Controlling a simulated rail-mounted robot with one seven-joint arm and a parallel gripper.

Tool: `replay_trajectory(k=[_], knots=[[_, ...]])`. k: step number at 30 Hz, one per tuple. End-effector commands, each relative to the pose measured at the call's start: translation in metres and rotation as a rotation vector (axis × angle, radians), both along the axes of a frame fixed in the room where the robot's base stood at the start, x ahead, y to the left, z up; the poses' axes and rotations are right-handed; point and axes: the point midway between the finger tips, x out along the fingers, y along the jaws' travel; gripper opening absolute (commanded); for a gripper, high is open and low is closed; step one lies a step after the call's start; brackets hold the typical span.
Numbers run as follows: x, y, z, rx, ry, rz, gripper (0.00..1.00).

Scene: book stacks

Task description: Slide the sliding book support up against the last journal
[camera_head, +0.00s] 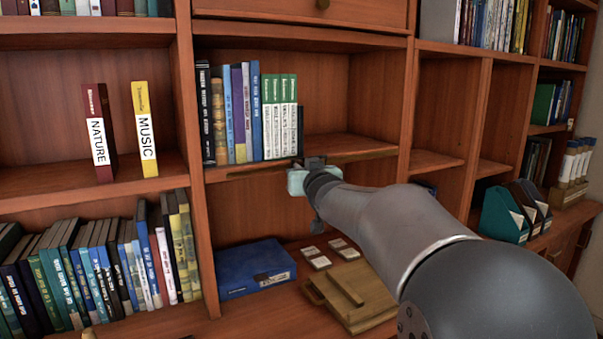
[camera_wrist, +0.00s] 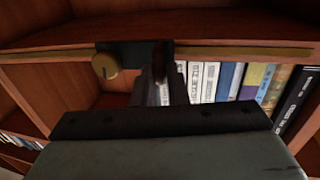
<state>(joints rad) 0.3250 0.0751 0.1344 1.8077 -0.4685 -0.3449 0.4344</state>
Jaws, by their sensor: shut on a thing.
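The row of green-and-white journals (camera_head: 280,118) stands upright on the middle shelf; their white spines show in the wrist view (camera_wrist: 210,82). The sliding book support (camera_head: 300,130) is a thin dark upright just right of the last journal, very close to it; I cannot tell whether they touch. In the wrist view its dark block (camera_wrist: 130,58) sits on the brass rail, beside a round brass knob (camera_wrist: 105,66). My gripper (camera_head: 313,162) is at the shelf's front edge, shut on the support's dark front part. Its fingertips are partly hidden.
The brass rail (camera_wrist: 230,51) runs along the shelf edge. Other books (camera_head: 229,110) stand left of the journals. The shelf right of the support is bare (camera_head: 350,143). Below are a blue box (camera_head: 255,268), small cards and a wooden board (camera_head: 350,295).

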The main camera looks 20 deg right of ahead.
Motion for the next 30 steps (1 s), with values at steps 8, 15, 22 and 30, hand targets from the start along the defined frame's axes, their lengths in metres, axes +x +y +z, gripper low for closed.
replay_trajectory(k=[8,15,22,30], knots=[[0.0,-0.001,-0.001,0.0,0.002,-0.001,0.32],[-0.003,0.0,0.0,0.0,0.001,0.0,0.32],[-0.037,0.001,0.002,-0.001,0.0,-0.001,0.32],[-0.105,0.004,0.004,-0.001,0.0,-0.001,0.32]])
